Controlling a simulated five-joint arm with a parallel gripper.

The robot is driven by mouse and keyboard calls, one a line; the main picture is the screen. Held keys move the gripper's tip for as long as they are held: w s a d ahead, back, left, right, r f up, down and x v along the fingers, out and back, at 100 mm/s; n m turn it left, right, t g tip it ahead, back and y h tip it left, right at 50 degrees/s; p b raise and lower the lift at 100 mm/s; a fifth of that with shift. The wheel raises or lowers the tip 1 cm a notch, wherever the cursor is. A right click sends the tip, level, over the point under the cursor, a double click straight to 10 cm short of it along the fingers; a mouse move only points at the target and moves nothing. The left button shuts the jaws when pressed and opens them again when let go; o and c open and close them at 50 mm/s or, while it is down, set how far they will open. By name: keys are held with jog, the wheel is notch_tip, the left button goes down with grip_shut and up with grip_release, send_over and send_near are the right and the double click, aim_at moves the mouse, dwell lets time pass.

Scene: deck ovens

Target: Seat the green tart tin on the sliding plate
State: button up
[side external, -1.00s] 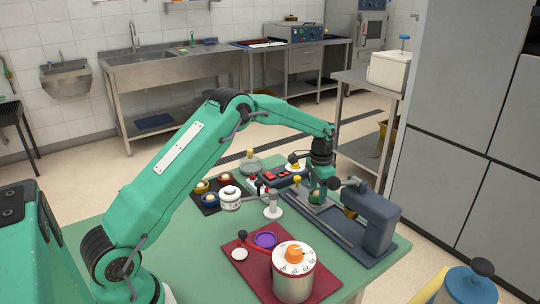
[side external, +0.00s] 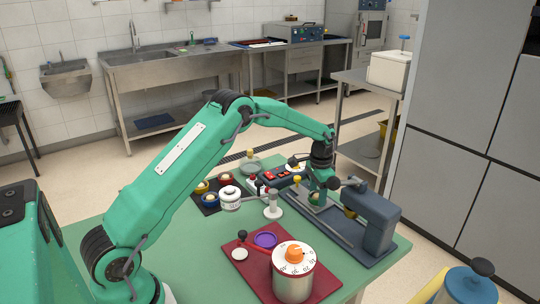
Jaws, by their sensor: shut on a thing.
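The green tart tin (side external: 315,198) is small and partly hidden by the jaws; a pale filling shows in it. My gripper (side external: 318,191) points down and is shut on the tin. The tin is low over the grey sliding plate (side external: 326,213), at the foot of the dark blue press (side external: 376,218). I cannot tell whether the tin touches the plate.
The blue-grey press column stands close to the right of my gripper. A red-buttoned control box (side external: 281,177) is behind left. A white stand (side external: 272,207), a red mat (side external: 244,270) and a dial timer pot (side external: 293,270) are nearer.

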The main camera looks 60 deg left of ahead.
jog(key=o, duration=0.7)
notch_tip(320, 180, up, 11)
dwell(1.5)
dwell(0.4)
